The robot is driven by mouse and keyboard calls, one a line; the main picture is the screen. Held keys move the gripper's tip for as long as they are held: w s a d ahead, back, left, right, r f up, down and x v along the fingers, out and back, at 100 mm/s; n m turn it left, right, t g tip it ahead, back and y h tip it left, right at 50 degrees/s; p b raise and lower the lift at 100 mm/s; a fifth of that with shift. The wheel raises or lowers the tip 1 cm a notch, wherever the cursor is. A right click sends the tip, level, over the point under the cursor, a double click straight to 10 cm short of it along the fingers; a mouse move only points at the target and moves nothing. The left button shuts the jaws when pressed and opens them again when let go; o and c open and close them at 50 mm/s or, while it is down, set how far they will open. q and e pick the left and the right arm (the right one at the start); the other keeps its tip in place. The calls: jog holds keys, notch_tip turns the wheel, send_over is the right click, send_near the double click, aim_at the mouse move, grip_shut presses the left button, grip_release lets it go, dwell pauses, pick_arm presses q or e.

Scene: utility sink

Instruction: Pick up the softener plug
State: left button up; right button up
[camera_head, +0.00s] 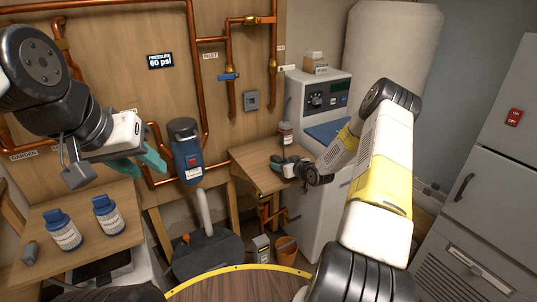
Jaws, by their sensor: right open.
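I cannot make out the softener plug for sure. A small grey block (30,253) that may be a plug lies at the left end of the left wooden bench. My right gripper (279,164) is open, low over the small wooden shelf (253,165) beside the white softener cabinet (318,100). Something small and dark is at its fingertips, too small to identify.
Two blue-capped bottles (62,230) (108,215) stand on the left bench (90,258). A red-and-white bottle (285,134) stands behind my right gripper. A blue filter housing (186,150), copper pipes and a grey outlet box (251,101) are on the wall. An orange bucket (286,250) is below.

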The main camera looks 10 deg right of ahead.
jog(key=shift+w+f, duration=0.15)
jog(key=shift+w, duration=0.1)
grip_shut()
